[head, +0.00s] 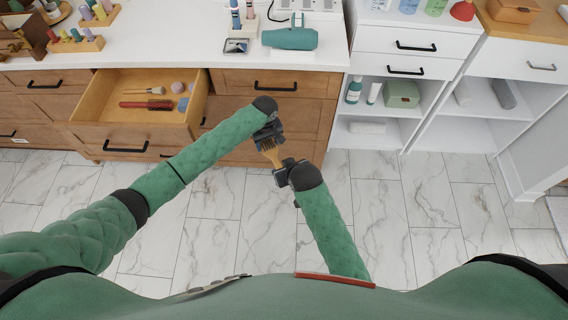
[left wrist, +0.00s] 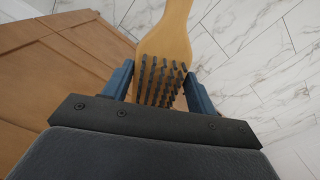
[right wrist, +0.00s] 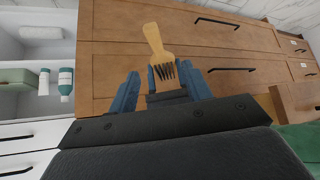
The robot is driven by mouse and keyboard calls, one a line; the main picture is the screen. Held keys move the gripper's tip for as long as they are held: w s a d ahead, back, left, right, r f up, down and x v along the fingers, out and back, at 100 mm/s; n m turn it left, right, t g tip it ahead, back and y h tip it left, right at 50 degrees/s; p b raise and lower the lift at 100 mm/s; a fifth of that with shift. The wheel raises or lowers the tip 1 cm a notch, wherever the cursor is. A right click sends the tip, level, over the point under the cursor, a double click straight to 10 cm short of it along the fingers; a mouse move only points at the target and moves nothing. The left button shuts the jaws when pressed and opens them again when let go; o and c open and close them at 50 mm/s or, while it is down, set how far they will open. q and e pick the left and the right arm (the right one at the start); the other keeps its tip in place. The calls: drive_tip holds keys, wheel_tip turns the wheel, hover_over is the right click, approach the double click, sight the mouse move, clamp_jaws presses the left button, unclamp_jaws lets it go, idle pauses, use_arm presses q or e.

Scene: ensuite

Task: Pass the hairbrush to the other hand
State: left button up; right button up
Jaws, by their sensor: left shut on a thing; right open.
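The hairbrush (head: 273,157) has a light wooden body and dark bristles. My left gripper (head: 268,136) is shut on its bristle end, and the left wrist view shows the bristles (left wrist: 160,82) between the two blue fingers, with the wooden handle (left wrist: 174,25) running away from them. My right gripper (head: 282,172) is open, close to the brush on the near side in the head view. In the right wrist view the brush (right wrist: 157,42) shows between and beyond the open fingers (right wrist: 162,85). I cannot tell whether the right fingers touch it.
An open drawer (head: 135,105) with small items juts out at the left. The white countertop (head: 180,40) carries a green hair dryer (head: 290,38). White shelves (head: 385,110) stand at the right. Both grippers are above the marble floor (head: 380,220), in front of the wooden cabinet.

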sight(272, 156)
drive_tip(key=shift+t, duration=0.4)
drive_tip(key=x, duration=0.4)
drive_tip(key=r+x, duration=0.1)
drive_tip(key=x, duration=0.3)
drive_tip(key=w+x, duration=0.1)
drive_tip(key=x, duration=0.3)
drive_tip(key=shift+w+a, duration=0.15)
drive_tip(key=shift+a, duration=0.2)
drive_tip(key=shift+r, duration=0.1)
clamp_jaws()
use_arm(q)
drive_tip(key=o, duration=1.1)
